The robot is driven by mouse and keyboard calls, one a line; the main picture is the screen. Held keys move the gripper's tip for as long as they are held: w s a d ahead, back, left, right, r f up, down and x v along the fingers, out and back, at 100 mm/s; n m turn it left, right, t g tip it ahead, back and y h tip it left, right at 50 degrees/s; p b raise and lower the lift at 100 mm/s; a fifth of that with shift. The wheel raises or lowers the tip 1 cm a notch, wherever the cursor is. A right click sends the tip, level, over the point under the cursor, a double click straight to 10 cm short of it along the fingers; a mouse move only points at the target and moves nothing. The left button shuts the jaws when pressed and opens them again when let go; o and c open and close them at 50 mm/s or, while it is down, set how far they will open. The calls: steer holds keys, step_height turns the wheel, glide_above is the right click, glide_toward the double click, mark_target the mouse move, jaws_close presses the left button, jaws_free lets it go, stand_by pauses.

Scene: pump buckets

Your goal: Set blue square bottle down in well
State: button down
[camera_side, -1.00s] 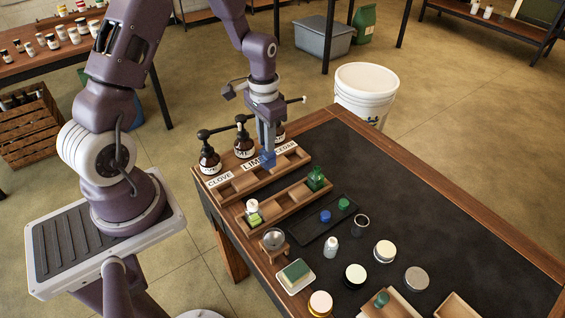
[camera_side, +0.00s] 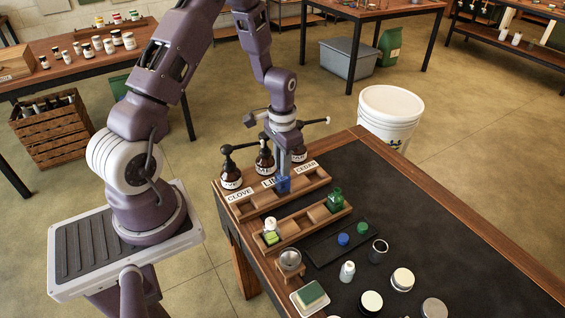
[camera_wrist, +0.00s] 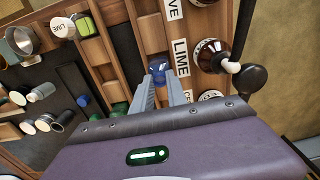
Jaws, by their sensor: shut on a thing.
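My gripper (camera_side: 282,170) points straight down and is shut on the blue square bottle (camera_side: 283,185). The bottle is upright at the middle well of the rear wooden rack (camera_side: 313,184), beside the LIME label (camera_side: 268,183), which it partly covers. In the wrist view the bottle (camera_wrist: 158,72) sits between my fingertips (camera_wrist: 160,84), in line with the LIME label (camera_wrist: 180,56). I cannot tell whether its base touches the well floor. The wells on either side look empty.
Dark pump bottles (camera_side: 231,177) stand close behind the rack, their spouts near my wrist. The front rack (camera_side: 296,226) holds a green bottle (camera_side: 335,199) and a green-filled bottle (camera_side: 271,236). A black tray holds a blue cap (camera_side: 343,239) and a green cap (camera_side: 362,228).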

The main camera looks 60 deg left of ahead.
steer(key=shift+f, duration=0.1)
stand_by(0.4)
steer(key=shift+f, duration=0.8)
steer(key=shift+f, duration=0.35)
steer(key=c, duration=1.3)
jaws_free()
steer(key=shift+o, duration=0.2)
steer(key=shift+r, duration=3.5)
